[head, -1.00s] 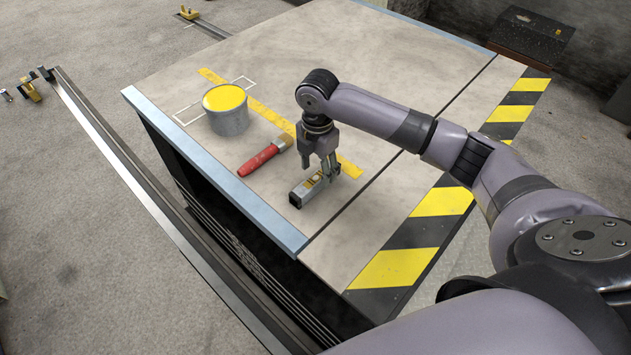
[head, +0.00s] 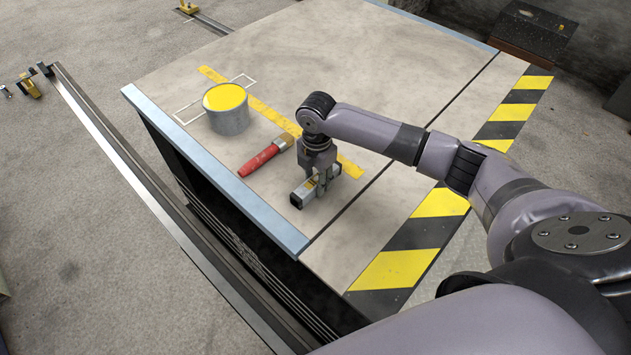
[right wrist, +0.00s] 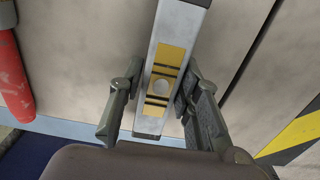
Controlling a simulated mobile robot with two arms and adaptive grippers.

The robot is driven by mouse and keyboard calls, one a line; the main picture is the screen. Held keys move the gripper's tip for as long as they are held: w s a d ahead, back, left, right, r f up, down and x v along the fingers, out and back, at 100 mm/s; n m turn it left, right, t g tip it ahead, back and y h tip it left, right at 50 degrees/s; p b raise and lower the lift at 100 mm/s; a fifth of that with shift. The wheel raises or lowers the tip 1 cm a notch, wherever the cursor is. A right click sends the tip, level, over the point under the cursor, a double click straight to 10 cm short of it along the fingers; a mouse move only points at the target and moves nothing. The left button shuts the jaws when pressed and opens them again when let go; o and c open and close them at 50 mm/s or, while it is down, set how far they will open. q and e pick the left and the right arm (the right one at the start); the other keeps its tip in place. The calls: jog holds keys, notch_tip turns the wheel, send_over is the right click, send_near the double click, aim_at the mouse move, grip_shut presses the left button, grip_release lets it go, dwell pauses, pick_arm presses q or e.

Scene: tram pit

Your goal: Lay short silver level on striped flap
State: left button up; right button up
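The short silver level (head: 303,194), with a yellow middle section, lies on the pit cover left of the dark seam. It also shows in the right wrist view (right wrist: 179,22), pointing away from me. My right gripper (head: 322,184) is down over the level, one finger on each side. In the wrist view the gripper (right wrist: 162,78) is open; a gap shows at the left finger, and the right finger is very close to the level or touching it. The striped flap (head: 370,230) lies right of the seam, with yellow and black stripes along its outer edge. My left gripper is not in view.
A red-handled brush (head: 260,158) lies left of the level. An open can of yellow paint (head: 229,114) stands farther left. A yellow tape line (head: 262,111) crosses the cover. The flap's surface looks clear, partly under my right arm.

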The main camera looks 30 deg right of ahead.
grip_shut()
dwell(0.3)
